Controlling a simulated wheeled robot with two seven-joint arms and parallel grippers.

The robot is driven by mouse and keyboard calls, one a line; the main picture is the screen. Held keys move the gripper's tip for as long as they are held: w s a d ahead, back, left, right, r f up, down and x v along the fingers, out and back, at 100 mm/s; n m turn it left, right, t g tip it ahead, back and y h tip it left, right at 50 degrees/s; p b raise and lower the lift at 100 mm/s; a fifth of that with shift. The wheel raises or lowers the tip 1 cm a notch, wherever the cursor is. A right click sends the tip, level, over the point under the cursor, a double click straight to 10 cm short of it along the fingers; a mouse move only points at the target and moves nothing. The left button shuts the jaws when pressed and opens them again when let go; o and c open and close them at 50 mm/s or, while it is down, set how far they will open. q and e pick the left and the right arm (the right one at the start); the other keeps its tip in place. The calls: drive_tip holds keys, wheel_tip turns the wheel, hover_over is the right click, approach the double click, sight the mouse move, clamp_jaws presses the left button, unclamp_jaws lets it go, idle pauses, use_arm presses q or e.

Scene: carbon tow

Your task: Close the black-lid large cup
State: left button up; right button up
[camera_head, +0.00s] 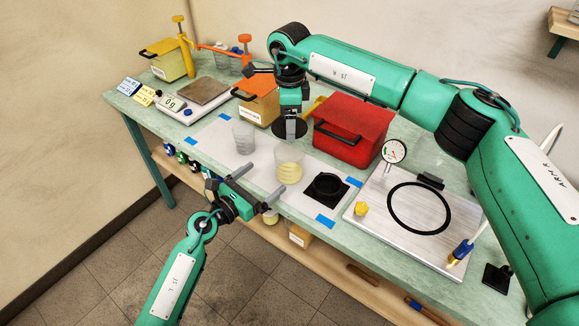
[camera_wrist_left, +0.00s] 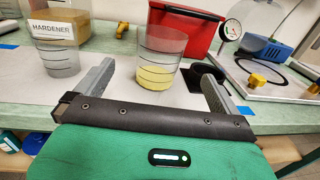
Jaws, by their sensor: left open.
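The large clear cup (camera_head: 289,168) stands upright on the white mat with yellow liquid in its lower part. Its top looks open in the left wrist view (camera_wrist_left: 162,48). My left gripper (camera_head: 256,186) is open and low, in front of the cup, with its fingers pointing at it. The cup shows beyond and between the fingertips in the left wrist view. My right gripper (camera_head: 291,127) points down just above and behind the cup's rim in the head view. It appears shut on a round black lid (camera_head: 281,130), partly hidden by its fingers.
A smaller clear cup (camera_head: 243,137) stands left of the large cup. A black round holder on a square base (camera_head: 327,187) lies to its right. Behind are a red box (camera_head: 352,130) and an orange hardener box (camera_head: 258,103). A metal plate with a gauge (camera_head: 393,152) is at right.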

sight(299, 151)
use_arm(q)
drive_tip(key=x, duration=1.1)
drive_tip(key=shift+w+d, duration=0.2)
drive_tip(key=c, duration=1.4)
drive_tip(key=shift+c, duration=0.2)
use_arm(e)
drive_tip(key=shift+f, duration=2.5)
drive_tip(key=shift+f, duration=0.1)
drive_tip(key=shift+f, duration=0.8)
drive_tip(key=shift+f, duration=0.55)
drive_tip(key=o, duration=0.9)
